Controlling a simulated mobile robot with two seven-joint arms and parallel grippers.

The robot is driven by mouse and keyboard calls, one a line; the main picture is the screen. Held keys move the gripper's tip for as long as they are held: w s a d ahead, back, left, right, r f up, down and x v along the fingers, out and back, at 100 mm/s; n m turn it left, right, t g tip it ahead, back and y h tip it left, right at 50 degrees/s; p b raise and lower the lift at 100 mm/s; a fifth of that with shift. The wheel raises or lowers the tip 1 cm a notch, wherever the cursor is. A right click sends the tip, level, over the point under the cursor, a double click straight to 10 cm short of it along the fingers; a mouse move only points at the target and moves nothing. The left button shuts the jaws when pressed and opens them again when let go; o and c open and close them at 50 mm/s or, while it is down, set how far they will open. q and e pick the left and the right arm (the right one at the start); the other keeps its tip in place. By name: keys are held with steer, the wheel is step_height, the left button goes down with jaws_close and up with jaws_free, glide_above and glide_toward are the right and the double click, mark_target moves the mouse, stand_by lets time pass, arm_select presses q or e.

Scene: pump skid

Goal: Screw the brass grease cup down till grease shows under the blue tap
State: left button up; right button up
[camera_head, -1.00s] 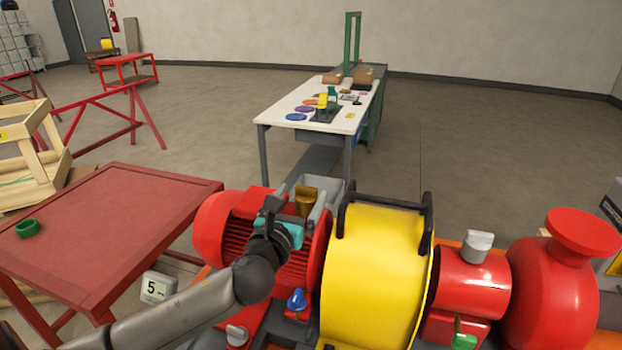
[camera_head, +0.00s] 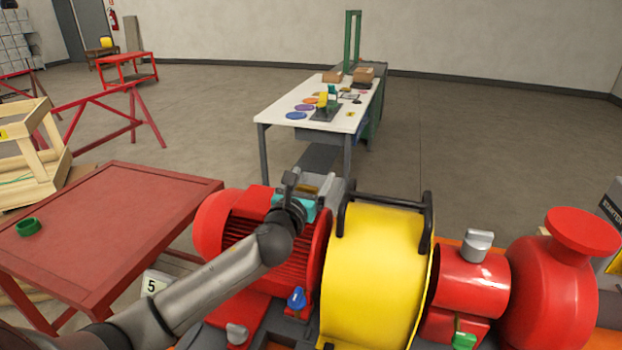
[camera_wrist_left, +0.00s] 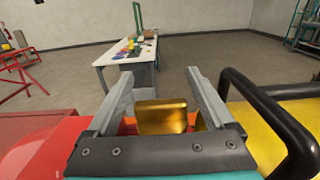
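The brass grease cup (camera_wrist_left: 163,117) shows in the left wrist view between the two grey fingers of my left gripper (camera_wrist_left: 160,85). The fingers are spread, with visible room near their tips, and I see no clear grip on the cup. In the head view, my left gripper (camera_head: 315,187) is over the red ribbed motor, and only a strip of the brass cup (camera_head: 306,190) shows behind its teal part. The blue tap (camera_head: 297,298) is low in front, left of the yellow guard. I see no grease under it. My right gripper is not in view.
The yellow guard (camera_head: 375,280) with black handles (camera_head: 427,225) stands close to the right of my left gripper. The red motor (camera_head: 240,235) lies under my arm. A red table (camera_head: 110,235) is at the left. A white-topped workbench (camera_head: 280,116) stands farther back.

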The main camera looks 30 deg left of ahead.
arm_select(q)
steer(key=c, duration=1.2)
steer(key=shift+m+h, duration=0.3)
steer(key=shift+h, duration=0.2)
steer(key=m+h, duration=0.1)
steer(key=h, duration=0.1)
steer(key=shift+d+m+t+h, duration=0.2)
steer(key=shift+m+t+h, duration=0.1)
steer(key=shift+m+h, duration=0.1)
steer(key=shift+d+f+m+h+b, duration=0.1)
steer(key=shift+d+m+h+b, duration=0.1)
steer(key=shift+m+h+b, duration=0.8)
steer(key=m+g+h+b, duration=0.2)
steer(key=h+b, duration=0.2)
steer(key=d+m+g+h+b, duration=0.1)
steer(key=m+g+h+b, duration=0.1)
steer(key=m+h+b, duration=0.1)
steer(key=d+m+g+h+b, duration=0.1)
steer(key=m+h+b, duration=0.1)
steer(key=h+b, duration=0.2)
steer(key=shift+s+m+g+h+b, duration=0.4)
steer(key=shift+b, duration=0.05)
steer(key=shift+s+d+r+m+g+h+b, duration=0.15)
steer(key=shift+s+m+g+h+b, duration=0.1)
steer(key=shift+m+g+h+b, duration=0.75)
steer(key=shift+s+d+r+m+g+h+b, duration=0.1)
steer(key=shift+s+d+m+g+h+b, duration=0.1)
steer(key=shift+m+g+h+b, duration=0.8)
steer(key=shift+g+y, duration=0.4)
